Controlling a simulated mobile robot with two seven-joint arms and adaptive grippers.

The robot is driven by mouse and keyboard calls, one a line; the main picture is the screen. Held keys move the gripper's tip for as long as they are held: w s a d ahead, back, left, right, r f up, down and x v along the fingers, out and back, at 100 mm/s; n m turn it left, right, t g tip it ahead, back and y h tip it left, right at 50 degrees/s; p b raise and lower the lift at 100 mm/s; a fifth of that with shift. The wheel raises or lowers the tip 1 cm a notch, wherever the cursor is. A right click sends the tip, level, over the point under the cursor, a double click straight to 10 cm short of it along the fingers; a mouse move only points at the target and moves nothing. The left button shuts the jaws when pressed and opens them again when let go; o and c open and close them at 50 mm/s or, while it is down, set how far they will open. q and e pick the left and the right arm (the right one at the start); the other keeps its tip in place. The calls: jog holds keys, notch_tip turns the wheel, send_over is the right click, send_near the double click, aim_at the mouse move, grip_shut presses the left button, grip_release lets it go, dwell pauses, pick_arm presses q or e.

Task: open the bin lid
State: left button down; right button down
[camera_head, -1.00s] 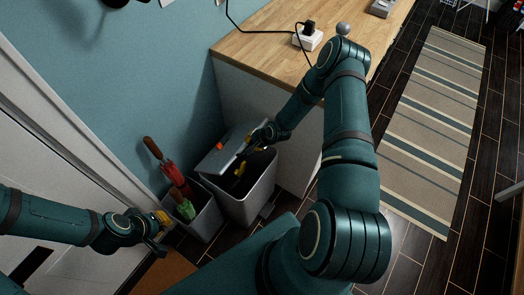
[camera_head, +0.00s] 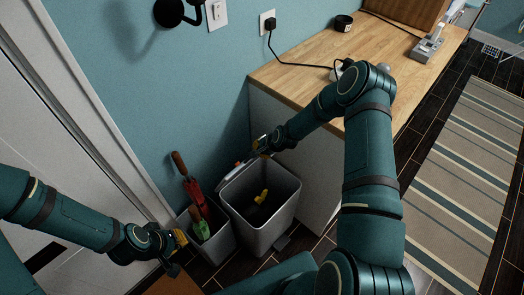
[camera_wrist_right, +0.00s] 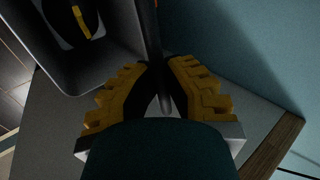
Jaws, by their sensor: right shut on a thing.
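The grey bin (camera_head: 265,235) stands against the end of the wooden-topped counter, and its mouth is uncovered. Its lid (camera_head: 232,170) is swung up along the back-left rim and shows nearly edge-on. My right gripper (camera_head: 263,148) is at the lid's upper edge, above the bin. In the right wrist view, my right gripper (camera_wrist_right: 160,68) has its yellow-padded fingers closed around the thin dark lid (camera_wrist_right: 153,40), with the bin opening to the left. My left gripper (camera_head: 178,252) is open and empty, left of the bin and apart from it.
An umbrella holder (camera_head: 212,245) with red and green umbrellas stands directly left of the bin. A yellow item (camera_head: 262,197) lies inside the bin. The counter (camera_head: 300,80) and blue wall bound the back. A striped rug (camera_head: 470,170) lies on the right.

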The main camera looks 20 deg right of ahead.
jog(key=shift+r, duration=0.1)
jog(key=c, duration=1)
grip_release()
jog(key=v, duration=1.2)
